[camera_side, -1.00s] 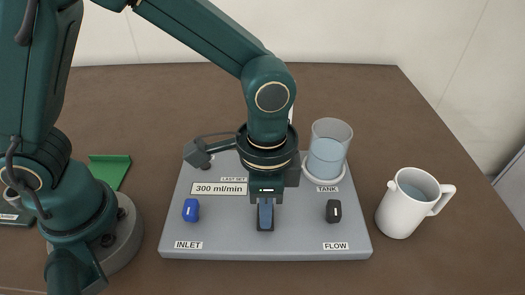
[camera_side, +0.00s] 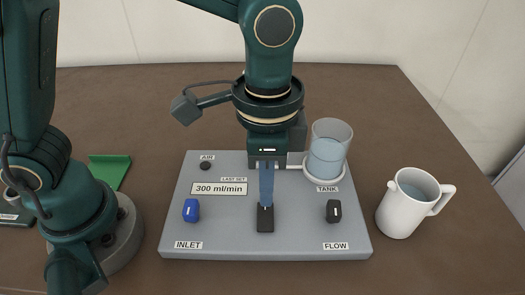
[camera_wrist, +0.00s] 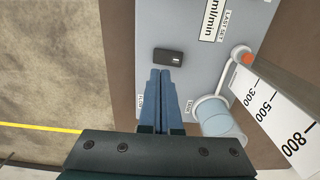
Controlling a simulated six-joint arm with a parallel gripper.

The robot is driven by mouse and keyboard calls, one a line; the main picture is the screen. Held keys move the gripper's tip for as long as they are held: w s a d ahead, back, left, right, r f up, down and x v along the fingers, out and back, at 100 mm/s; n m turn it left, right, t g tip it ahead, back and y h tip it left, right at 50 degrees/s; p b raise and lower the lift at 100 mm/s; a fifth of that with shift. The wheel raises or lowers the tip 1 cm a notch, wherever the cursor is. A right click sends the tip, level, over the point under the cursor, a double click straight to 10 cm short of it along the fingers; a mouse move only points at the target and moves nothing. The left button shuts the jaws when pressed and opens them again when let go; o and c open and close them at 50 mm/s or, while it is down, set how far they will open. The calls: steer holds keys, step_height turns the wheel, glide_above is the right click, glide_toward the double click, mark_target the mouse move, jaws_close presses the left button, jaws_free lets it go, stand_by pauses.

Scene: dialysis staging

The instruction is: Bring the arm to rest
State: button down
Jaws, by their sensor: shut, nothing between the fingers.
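My gripper (camera_side: 266,204) points down above the grey control panel (camera_side: 300,247), with its blue-grey fingers together and empty. In the side view the fingertips appear just above a black block (camera_side: 265,220) at the panel's middle; whether they touch it I cannot tell. In the wrist view the closed fingers (camera_wrist: 160,72) end close to a black block (camera_wrist: 168,56) on the panel. The upper arm runs off the top of the side view.
The panel has a blue INLET knob (camera_side: 191,211), black FLOW knob (camera_side: 333,211), AIR knob (camera_side: 205,166) and 300 ml/min display (camera_side: 218,189). A clear tank (camera_side: 327,155) holds water beside my gripper. A white mug (camera_side: 405,205) stands right, a green tray (camera_side: 110,168) left.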

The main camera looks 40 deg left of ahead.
steer(key=shift+r, duration=0.45)
steer(key=a+r+n+t, duration=0.3)
steer(key=a+r+n, duration=0.1)
steer(key=a+r, duration=0.35)
steer(key=s+a+f+n+t, duration=0.2)
steer(key=s+a+f+n, duration=0.1)
steer(key=s+a+n, duration=0.2)
steer(key=a, duration=0.2)
steer(key=shift+s+a+t, duration=0.25)
steer(key=shift+a+t, duration=0.05)
steer(key=c, duration=1.5)
jaws_free()
steer(key=shift+f, duration=0.1)
steer(key=shift+c, duration=0.2)
